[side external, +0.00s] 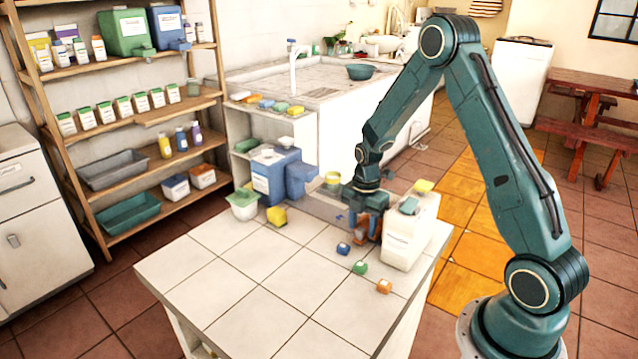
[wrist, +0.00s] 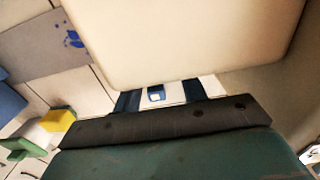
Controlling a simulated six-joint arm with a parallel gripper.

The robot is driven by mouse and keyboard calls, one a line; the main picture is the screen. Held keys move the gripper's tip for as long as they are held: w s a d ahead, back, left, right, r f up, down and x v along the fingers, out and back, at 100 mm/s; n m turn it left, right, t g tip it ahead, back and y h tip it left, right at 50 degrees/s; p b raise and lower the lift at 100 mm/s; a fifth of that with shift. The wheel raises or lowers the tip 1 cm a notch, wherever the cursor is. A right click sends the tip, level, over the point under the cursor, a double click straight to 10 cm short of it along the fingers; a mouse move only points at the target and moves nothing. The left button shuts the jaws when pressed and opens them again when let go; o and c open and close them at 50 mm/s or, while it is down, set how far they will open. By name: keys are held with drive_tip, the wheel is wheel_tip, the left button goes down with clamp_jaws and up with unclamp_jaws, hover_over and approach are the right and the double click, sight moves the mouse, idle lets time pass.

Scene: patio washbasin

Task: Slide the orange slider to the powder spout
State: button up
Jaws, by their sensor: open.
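A small orange block (side external: 384,286) lies on the white tiled table near its right front edge; it may be the orange slider. An orange-brown part (side external: 361,226) also shows at my gripper (side external: 367,230), but I cannot tell whether it is a separate thing. My gripper points down beside the white jug (side external: 407,236). It is open, and its fingers show in the wrist view (wrist: 160,97) with a blue block (wrist: 156,92) seen between them. A blue box (side external: 274,177) with a blue spout (side external: 300,178) stands at the table's back; I cannot tell if this is the powder spout.
The jug fills much of the upper wrist view (wrist: 185,40). A green block (side external: 360,267) lies near the orange one. The table's left and front are clear.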

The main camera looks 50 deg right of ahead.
wheel_tip(320, 180, up, 13)
idle(0.6)
drive_tip(key=s+a+r+m+t, duration=0.3)
drive_tip(key=s+a+r+m, duration=0.45)
drive_tip(key=a+r, duration=0.35)
drive_tip(key=s+a+r+m+t, duration=0.1)
drive_tip(key=s+a+m, duration=0.2)
drive_tip(key=s+m, duration=0.2)
drive_tip(key=s+a+r+m+t, duration=0.1)
drive_tip(key=s+a+r+m, duration=0.1)
drive_tip(key=s+m, duration=0.3)
drive_tip(key=s+a, duration=0.1)
drive_tip(key=s, duration=0.2)
drive_tip(key=shift+s+r+t, duration=0.15)
drive_tip(key=shift+r+t, duration=0.1)
drive_tip(key=shift+t, duration=0.05)
